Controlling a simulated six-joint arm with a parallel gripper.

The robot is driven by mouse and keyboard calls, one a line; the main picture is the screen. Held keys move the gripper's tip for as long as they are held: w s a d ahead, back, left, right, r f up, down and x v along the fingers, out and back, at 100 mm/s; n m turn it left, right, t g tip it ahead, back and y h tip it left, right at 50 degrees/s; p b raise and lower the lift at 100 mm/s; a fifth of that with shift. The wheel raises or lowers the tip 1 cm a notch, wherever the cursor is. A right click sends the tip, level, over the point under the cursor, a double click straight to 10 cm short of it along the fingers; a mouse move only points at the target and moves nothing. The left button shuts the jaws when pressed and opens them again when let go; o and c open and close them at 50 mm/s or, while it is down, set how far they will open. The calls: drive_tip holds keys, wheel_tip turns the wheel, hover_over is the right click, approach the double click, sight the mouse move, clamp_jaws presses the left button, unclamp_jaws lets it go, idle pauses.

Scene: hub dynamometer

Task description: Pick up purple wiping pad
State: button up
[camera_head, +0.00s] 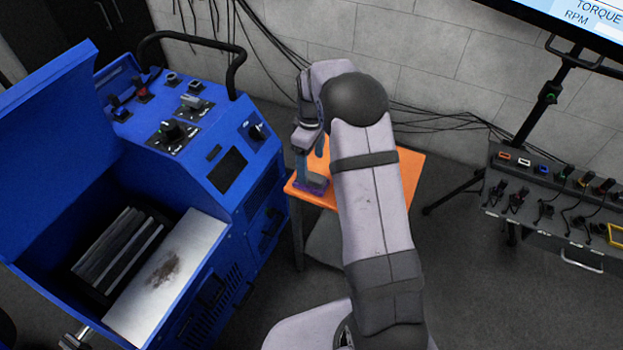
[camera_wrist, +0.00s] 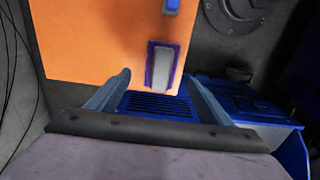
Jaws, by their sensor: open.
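The purple wiping pad (camera_head: 312,188) lies on the left front part of the orange tabletop (camera_head: 410,170). It also shows in the wrist view (camera_wrist: 161,64) as a purple rectangle with a raised grey block on top, close to the tabletop's edge. My gripper (camera_head: 308,168) is above the tabletop at the pad. In the wrist view my gripper (camera_wrist: 157,79) is open, with its two fingers apart and nothing between them. The pad appears just beyond the fingertips, between their lines. The height gap between fingers and pad is hard to tell.
A small blue object (camera_wrist: 172,6) lies on the tabletop near the pad. A blue machine (camera_head: 225,165) with an open lid stands just left of the table. A black stand with a tool tray (camera_head: 555,215) is at right. Cables run along the wall.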

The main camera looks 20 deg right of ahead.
sight(312, 175)
drive_tip(key=shift+s+f+p, duration=0.1)
drive_tip(key=shift+f+p, duration=0.25)
drive_tip(key=shift+f, duration=2.9)
drive_tip(key=shift+c, duration=0.5)
drive_tip(key=c, duration=1)
